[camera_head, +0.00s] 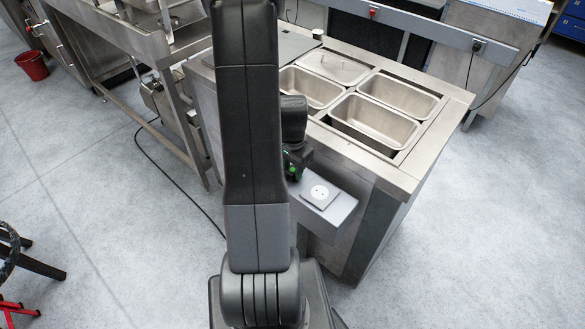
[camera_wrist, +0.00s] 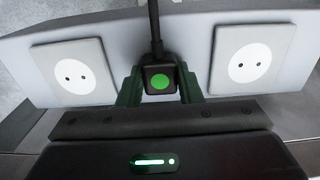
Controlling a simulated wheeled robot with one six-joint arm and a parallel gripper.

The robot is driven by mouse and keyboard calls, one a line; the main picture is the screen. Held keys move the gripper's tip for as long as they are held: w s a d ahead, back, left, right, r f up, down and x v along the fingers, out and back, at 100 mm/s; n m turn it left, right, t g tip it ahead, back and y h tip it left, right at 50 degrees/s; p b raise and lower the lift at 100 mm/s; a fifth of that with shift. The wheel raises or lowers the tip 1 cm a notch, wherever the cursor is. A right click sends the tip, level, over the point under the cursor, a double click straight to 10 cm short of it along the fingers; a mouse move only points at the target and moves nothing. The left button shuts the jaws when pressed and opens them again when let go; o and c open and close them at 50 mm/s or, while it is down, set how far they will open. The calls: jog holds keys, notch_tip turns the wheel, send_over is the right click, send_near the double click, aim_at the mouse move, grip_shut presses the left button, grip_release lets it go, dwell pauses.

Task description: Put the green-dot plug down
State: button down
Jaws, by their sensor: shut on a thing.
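The green-dot plug (camera_wrist: 160,81) is a small black block with a bright green dot and a black cable running up from it in the wrist view. My gripper (camera_wrist: 160,90) is shut on it, one finger on each side. The plug is held between two white sockets, a left one (camera_wrist: 74,72) and a right one (camera_wrist: 248,56), on a grey strip. In the head view my gripper (camera_head: 294,170) is beside the grey ledge (camera_head: 336,210), left of one white socket (camera_head: 319,194). My arm hides the other socket there. Whether the plug touches the strip is unclear.
A steel counter (camera_head: 420,170) with several sunken metal pans stands behind the ledge. A steel shelf unit (camera_head: 165,70) is at left, with a black cable (camera_head: 165,160) on the floor. A red bucket (camera_head: 33,66) is far left. Open floor lies at right.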

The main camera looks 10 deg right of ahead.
aim_at(293, 170)
jog(key=c, duration=1)
grip_release()
jog(key=shift+r, duration=0.1)
jog(key=shift+r+p, duration=0.6)
jog(key=shift+p, duration=0.05)
notch_tip(293, 170, up, 12)
jog(key=shift+f, duration=0.1)
jog(key=shift+f, duration=0.1)
notch_tip(293, 170, down, 12)
jog(key=shift+f, duration=0.25)
jog(key=shift+f+b, duration=0.3)
jog(key=shift+b, duration=0.4)
jog(key=shift+r, duration=0.25)
